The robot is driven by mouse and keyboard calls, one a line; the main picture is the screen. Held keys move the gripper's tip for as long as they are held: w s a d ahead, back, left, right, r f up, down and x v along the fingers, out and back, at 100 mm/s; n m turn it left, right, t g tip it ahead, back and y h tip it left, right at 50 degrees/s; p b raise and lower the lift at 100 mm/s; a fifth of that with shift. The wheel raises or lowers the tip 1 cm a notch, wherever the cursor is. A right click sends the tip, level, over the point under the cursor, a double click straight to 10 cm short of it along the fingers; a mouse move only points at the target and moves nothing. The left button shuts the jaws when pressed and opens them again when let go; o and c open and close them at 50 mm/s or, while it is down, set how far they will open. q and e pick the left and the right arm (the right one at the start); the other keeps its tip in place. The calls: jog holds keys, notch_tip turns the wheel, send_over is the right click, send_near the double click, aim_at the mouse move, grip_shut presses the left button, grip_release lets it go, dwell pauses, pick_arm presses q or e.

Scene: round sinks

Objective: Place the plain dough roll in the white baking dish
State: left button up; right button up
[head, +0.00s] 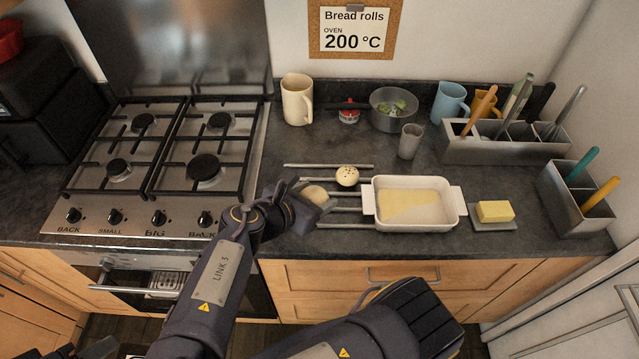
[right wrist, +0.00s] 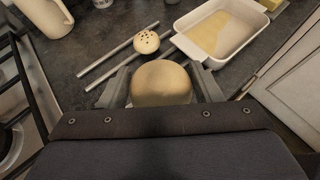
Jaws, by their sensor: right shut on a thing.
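The plain dough roll (head: 313,193) is pale and round, with no specks on top. My right gripper (head: 316,197) is shut on it, over the left part of the metal bars. In the right wrist view the roll (right wrist: 160,82) sits between the two fingers (right wrist: 161,88). I cannot tell whether it clears the bars. The white baking dish (head: 460,208) stands to the right, with a pale yellow patch on its floor; it also shows in the right wrist view (right wrist: 258,36).
A speckled roll (head: 347,176) rests on the metal bars (head: 328,166) between gripper and dish. Butter (head: 494,211) lies on a small grey slab right of the dish. A gas hob (head: 160,150) is at left.

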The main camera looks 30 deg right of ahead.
jog(key=w+d+f, duration=0.2)
jog(key=w, duration=0.1)
jog(key=w+d+f, duration=0.2)
jog(key=w+f, duration=0.1)
jog(key=w+d+f+b, duration=0.1)
jog(key=w+d+f, duration=0.1)
jog(key=w+f, duration=0.1)
jog(key=shift+w+d+f, duration=0.1)
jog(key=shift+d+f, duration=0.05)
jog(key=shift+f, duration=0.05)
jog(key=shift+w+d+f, duration=0.1)
jog(key=f+b, duration=0.3)
jog(key=b, duration=0.1)
jog(key=shift+w+d+f, duration=0.15)
jog(key=shift+w+d, duration=0.1)
jog(key=shift+w, duration=0.15)
jog(key=shift+f+b, duration=0.25)
jog(key=shift+b, duration=0.1)
jog(key=shift+r, duration=0.1)
